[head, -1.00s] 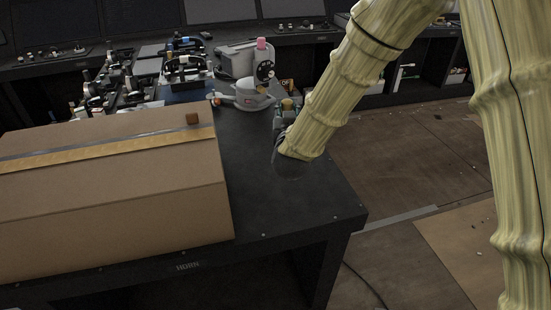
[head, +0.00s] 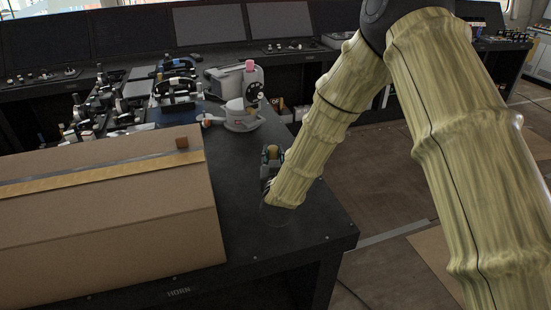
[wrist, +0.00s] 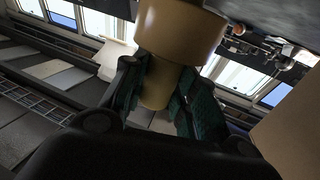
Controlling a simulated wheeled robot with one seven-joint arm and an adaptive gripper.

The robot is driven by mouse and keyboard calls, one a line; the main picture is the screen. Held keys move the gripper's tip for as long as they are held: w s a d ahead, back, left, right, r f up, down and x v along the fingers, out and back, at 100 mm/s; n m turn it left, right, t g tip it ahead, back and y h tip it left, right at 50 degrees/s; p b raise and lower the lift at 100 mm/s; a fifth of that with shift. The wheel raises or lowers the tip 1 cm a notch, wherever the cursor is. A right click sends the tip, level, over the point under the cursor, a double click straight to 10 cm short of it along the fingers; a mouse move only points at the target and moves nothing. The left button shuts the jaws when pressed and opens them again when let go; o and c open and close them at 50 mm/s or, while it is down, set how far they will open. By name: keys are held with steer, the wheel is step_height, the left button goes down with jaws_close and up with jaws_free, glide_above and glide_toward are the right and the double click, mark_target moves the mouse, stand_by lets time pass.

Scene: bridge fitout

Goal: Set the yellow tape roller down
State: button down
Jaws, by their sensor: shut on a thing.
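The yellow tape roller (wrist: 180,32) shows in the wrist view as a dull yellow round body with a narrower stem. My gripper (wrist: 154,92) is shut on that stem, with its dark teal pads on either side. In the head view my gripper (head: 268,172) points down over the right part of the black table (head: 255,228). A small tan piece of the roller (head: 272,152) shows just beyond my arm; the rest is hidden. I cannot tell whether the roller touches the table top.
Bare table top lies between box and gripper.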

steer(key=shift+f, duration=0.5)
steer(key=c, duration=1.1)
jaws_free()
steer(key=shift+f, duration=0.1)
steer(key=shift+r, duration=0.2)
steer(key=shift+s+d+f, duration=0.1)
steer(key=shift+s+f, duration=0.05)
steer(key=shift+s, duration=0.25)
steer(key=s, duration=0.3)
steer(key=s+b, duration=0.1)
steer(key=s, duration=0.7)
steer(key=shift+s+d+b, duration=0.15)
steer(key=shift+d+b, duration=0.15)
steer(key=shift+b, duration=0.1)
